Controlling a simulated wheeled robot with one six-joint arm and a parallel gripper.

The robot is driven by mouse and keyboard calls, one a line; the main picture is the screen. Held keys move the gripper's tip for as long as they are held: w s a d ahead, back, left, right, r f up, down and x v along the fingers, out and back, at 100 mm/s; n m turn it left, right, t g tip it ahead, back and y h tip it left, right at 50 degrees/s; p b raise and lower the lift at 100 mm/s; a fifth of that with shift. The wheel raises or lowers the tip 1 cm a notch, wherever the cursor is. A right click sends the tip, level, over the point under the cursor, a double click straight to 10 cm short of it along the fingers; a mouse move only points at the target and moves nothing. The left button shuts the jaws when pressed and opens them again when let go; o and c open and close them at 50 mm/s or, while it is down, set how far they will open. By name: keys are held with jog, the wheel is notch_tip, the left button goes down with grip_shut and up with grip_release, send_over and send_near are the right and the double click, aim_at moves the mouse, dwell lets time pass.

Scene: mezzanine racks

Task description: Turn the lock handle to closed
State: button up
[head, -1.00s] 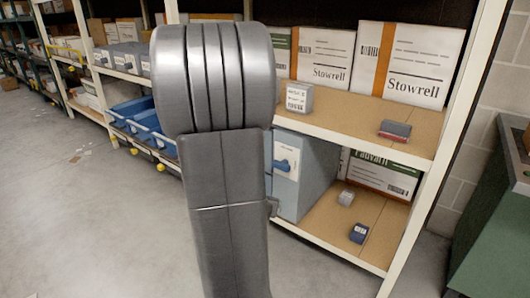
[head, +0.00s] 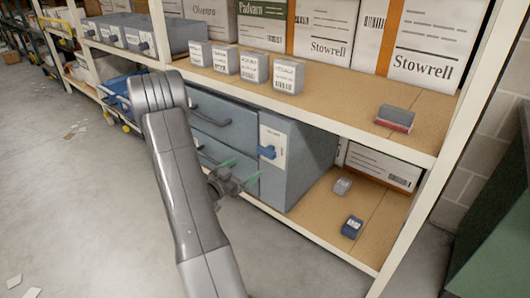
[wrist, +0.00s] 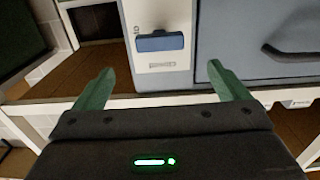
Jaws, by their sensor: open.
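The lock handle (head: 266,152) is a blue lever on a pale plate (head: 273,140) at the front right edge of a blue-grey drawer cabinet (head: 300,165). In the wrist view the handle (wrist: 160,43) lies across the plate (wrist: 158,60), beyond my fingertips and between them in the picture. My gripper (head: 243,173) has green fingers and is open and empty, in front of the cabinet and a little below and left of the handle in the head view. It also shows in the wrist view (wrist: 160,80). The fingers do not touch the handle.
The cabinet stands on the lower shelf (head: 325,225) beside a small grey box (head: 341,186) and a dark blue box (head: 352,227). Small grey boxes (head: 288,75) and large cartons (head: 330,35) stand on the shelf above. A white rack post (head: 450,130) is at right.

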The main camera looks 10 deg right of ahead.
aim_at(264, 154)
jog(key=b+x, duration=0.2)
jog(key=x, duration=1)
jog(key=shift+w+d+b, duration=0.25)
jog(key=shift+d+b, duration=0.05)
jog(key=shift+c, duration=0.4)
jog(key=c, duration=0.9)
